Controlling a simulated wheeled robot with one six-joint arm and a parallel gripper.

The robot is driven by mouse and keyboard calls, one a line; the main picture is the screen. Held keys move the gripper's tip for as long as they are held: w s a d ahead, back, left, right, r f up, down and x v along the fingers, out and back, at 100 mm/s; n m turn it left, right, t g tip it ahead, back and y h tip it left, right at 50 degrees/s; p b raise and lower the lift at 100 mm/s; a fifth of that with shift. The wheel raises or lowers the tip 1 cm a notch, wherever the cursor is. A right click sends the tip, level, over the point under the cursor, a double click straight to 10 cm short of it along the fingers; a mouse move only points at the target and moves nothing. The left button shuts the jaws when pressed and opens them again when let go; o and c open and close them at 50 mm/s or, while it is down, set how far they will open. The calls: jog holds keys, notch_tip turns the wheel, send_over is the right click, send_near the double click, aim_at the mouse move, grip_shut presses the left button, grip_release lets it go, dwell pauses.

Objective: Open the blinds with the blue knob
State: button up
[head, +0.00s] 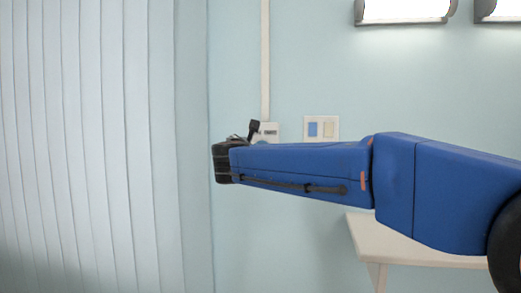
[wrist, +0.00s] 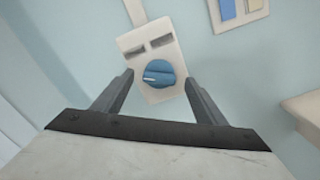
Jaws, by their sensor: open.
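In the wrist view the blue knob (wrist: 158,74) is round with a raised grip bar and a pale mark. It sits on a white wall plate (wrist: 140,44) that has two grey slots above the knob. My gripper (wrist: 160,80) is open, with one finger on each side of the knob; I cannot tell how far short of it the tips stop. In the head view my gripper (head: 222,162) is in front of the wall and mostly hides the knob; the plate (head: 268,128) shows above it. The vertical blinds (head: 90,150) hang on the left with their slats closed.
A wall switch plate (head: 321,128) with a blue and a cream switch is right of the knob plate. A white conduit (head: 265,60) runs up the wall. A pale table (head: 400,245) stands at the lower right. Lit lamps (head: 405,10) are on the wall above.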

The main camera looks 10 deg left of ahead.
jog(key=shift+w, duration=1.45)
jog(key=c, duration=1.1)
jog(key=shift+o, duration=0.2)
